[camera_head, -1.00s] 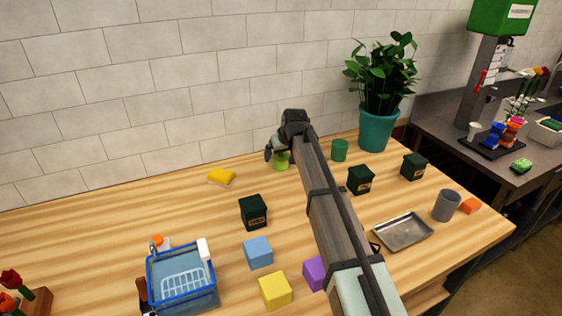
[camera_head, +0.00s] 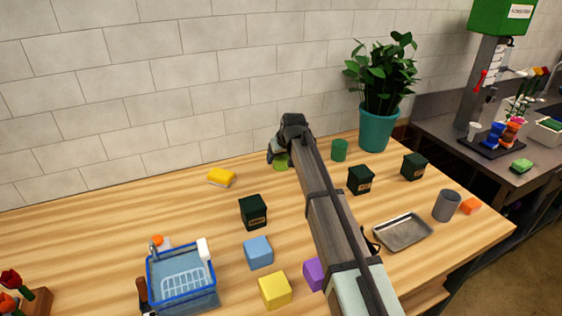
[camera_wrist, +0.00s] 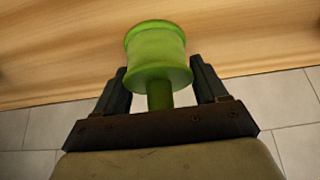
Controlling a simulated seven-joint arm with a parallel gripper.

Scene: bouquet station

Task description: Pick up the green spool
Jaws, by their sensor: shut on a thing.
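The green spool (camera_wrist: 158,55) is large in the wrist view, with a wide flanged body and a narrower stem toward my gripper. My gripper (camera_wrist: 160,88) has one finger on each side of the spool and is shut on it. In the head view the spool (camera_head: 281,164) is a small light green patch near the back of the table, partly hidden by my gripper (camera_head: 272,157). Whether the spool touches the table is hard to tell.
A dark green cylinder (camera_head: 340,150) and a plant in a teal pot (camera_head: 377,128) stand right of my gripper. The tiled wall (camera_head: 180,90) is close behind.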

